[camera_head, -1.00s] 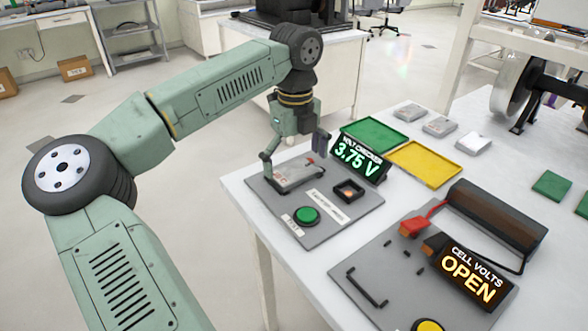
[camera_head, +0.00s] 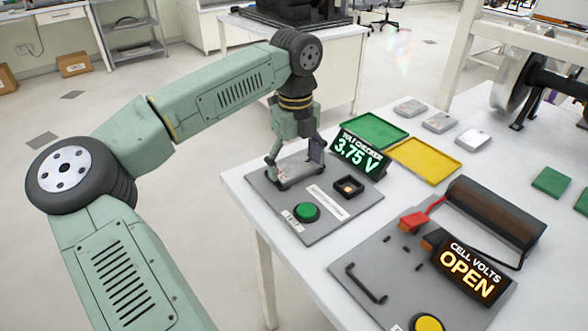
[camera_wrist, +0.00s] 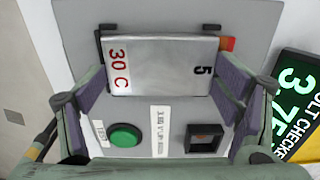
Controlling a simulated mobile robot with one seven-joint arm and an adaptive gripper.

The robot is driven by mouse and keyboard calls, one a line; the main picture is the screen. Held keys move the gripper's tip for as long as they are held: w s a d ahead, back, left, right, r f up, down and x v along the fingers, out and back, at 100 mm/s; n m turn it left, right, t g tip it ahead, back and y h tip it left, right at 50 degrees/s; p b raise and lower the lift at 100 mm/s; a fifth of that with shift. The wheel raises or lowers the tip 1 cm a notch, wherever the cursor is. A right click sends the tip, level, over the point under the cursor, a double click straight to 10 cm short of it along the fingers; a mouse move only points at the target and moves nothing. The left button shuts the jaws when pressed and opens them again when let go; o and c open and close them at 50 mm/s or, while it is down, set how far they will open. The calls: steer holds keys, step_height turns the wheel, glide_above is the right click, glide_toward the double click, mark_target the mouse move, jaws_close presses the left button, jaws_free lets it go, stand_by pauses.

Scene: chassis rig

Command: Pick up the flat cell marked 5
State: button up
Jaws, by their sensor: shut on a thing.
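The flat cell marked 5 (camera_wrist: 165,68) is a silver pouch with a red "30 C" at its left end and a black "5" at its right end. It lies flat at the grey volt checker board (camera_wrist: 210,18), and I cannot tell whether it touches the board. My gripper (camera_wrist: 163,88) is shut on it, with one finger at each end. In the head view my gripper (camera_head: 297,167) is low over the back left of the board and mostly hides the cell. The checker display (camera_head: 358,153) reads 3.75 V.
A green button (camera_head: 306,212) and a small black socket (camera_head: 348,187) sit on the board. A green tray (camera_head: 373,129) and a yellow tray (camera_head: 424,160) lie behind, with several other cells beyond. A second rig's display (camera_head: 470,272) reads OPEN at right.

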steer(key=c, duration=0.3)
steer(key=shift+r, duration=0.1)
steer(key=shift+c, duration=0.2)
